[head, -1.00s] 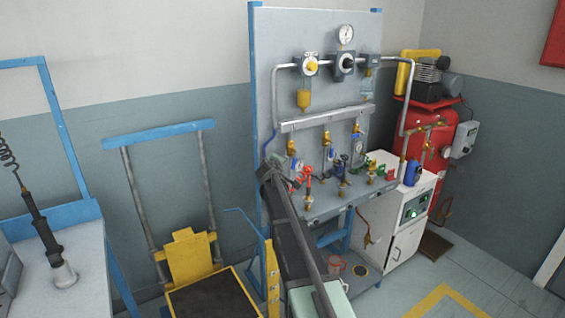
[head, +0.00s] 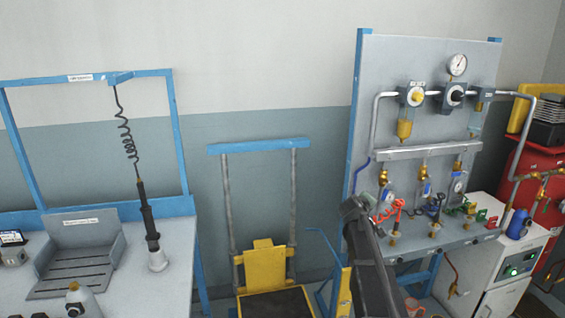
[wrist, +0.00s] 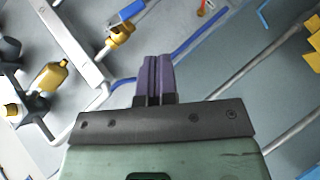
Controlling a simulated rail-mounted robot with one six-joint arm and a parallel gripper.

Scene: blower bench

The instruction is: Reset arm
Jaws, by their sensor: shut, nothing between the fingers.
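My gripper (wrist: 154,78) shows in the wrist view with its two purple fingers pressed together and nothing between them. It is in the air in front of the grey panel of the blower bench. In the head view my dark arm rises at the lower right, in front of the left end of the bench (head: 458,237). The gripper itself cannot be made out there; the arm hides part of the bench's left side.
A yellow trolley (head: 265,268) with a blue handle stands left of my arm. A workbench (head: 180,238) with a screwdriver on a coiled cord (head: 149,215) is at the left. A white cabinet (head: 508,252) and a red tank (head: 528,168) stand at the right.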

